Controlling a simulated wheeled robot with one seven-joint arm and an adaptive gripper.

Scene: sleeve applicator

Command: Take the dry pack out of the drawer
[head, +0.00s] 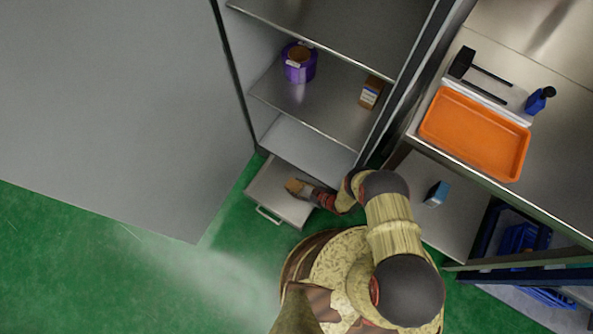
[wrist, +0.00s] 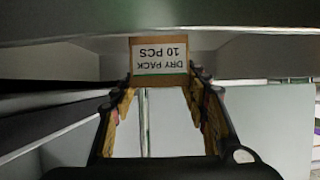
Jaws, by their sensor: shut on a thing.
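The dry pack is a small brown box with a white label, upside down in the wrist view (wrist: 160,58), reading "DRY PACK 10 PCS". In the head view the dry pack (head: 293,185) is at the open drawer (head: 265,203) at the bottom of the steel cabinet. My gripper (head: 306,188) reaches into the drawer area from the right. In the wrist view the fingers of my gripper (wrist: 160,85) are on both sides of the box, shut on it. Whether the box touches the drawer floor cannot be told.
A purple roll (head: 299,62) and a small box (head: 371,92) stand on a cabinet shelf above. A bench at right holds an orange tray (head: 475,133), a blue bottle (head: 539,99) and a black tool (head: 463,63). Green floor is clear at left.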

